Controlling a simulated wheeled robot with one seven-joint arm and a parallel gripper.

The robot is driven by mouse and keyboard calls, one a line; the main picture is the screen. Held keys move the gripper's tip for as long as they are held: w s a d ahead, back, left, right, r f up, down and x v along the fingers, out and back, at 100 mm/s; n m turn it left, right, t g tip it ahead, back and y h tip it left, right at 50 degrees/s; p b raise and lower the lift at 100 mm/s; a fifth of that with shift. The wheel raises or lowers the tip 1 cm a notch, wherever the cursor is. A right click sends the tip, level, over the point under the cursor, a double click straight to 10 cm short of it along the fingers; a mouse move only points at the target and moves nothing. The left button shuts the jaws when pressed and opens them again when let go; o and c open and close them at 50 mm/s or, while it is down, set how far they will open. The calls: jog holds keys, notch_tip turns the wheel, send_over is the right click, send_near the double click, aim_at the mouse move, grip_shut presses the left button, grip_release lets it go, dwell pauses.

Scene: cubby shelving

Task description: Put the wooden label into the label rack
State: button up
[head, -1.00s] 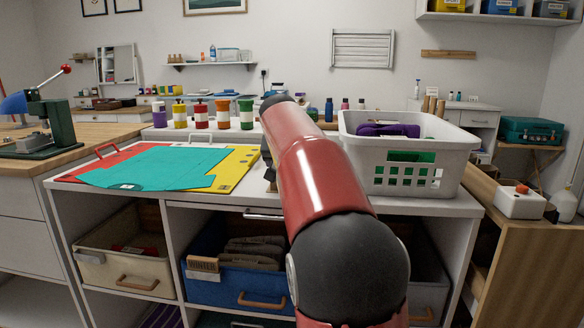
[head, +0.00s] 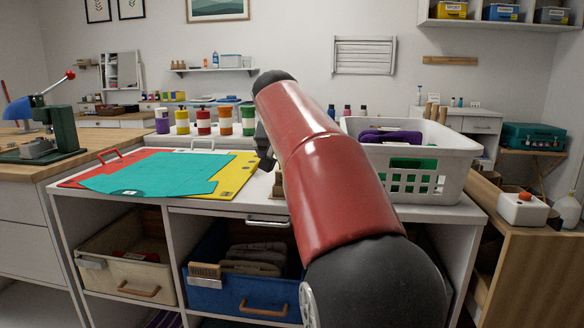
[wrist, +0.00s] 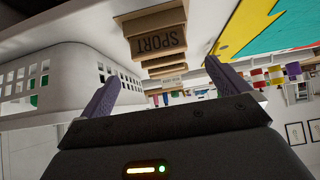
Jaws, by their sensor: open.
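In the wrist view, whose picture is upside down, a wooden label marked SPORT (wrist: 158,38) is the nearest of several wooden pieces in a row on the white counter. Whether a rack holds them is unclear. My gripper (wrist: 160,88) is open and empty, its two purple-grey fingers apart, with the row showing beyond and between them. In the head view my red arm mostly hides the gripper and the row. Another wooden label (head: 205,270) sits on the front of the blue bin. The cream bin carries a grey holder (head: 90,262) with no wooden label visible in it.
A white basket (head: 425,158) with purple and green contents stands right of my arm. Red, yellow and teal sheets (head: 150,172) lie left. Several paint bottles (head: 203,122) line the back. Blue (head: 240,298) and cream (head: 128,270) bins are in the cubbies below.

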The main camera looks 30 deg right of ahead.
jog(key=v, duration=0.4)
jog(key=shift+s+a+r, duration=0.1)
jog(key=shift+s+r, duration=0.05)
jog(key=s+a+f+n+y, duration=0.1)
jog(key=s+a+f, duration=0.3)
jog(key=s+f, duration=0.5)
jog(key=s+a+f+n+g+y, duration=0.1)
jog(key=s+a+f+n+y, duration=0.1)
jog(key=s+a+f, duration=0.3)
jog(key=s+a+f+n+y, duration=0.2)
jog(key=s+a+f+n, duration=0.1)
jog(key=s+f, duration=1)
jog(key=shift+s+a+f+n+g, duration=0.4)
jog(key=shift+s+a, duration=0.25)
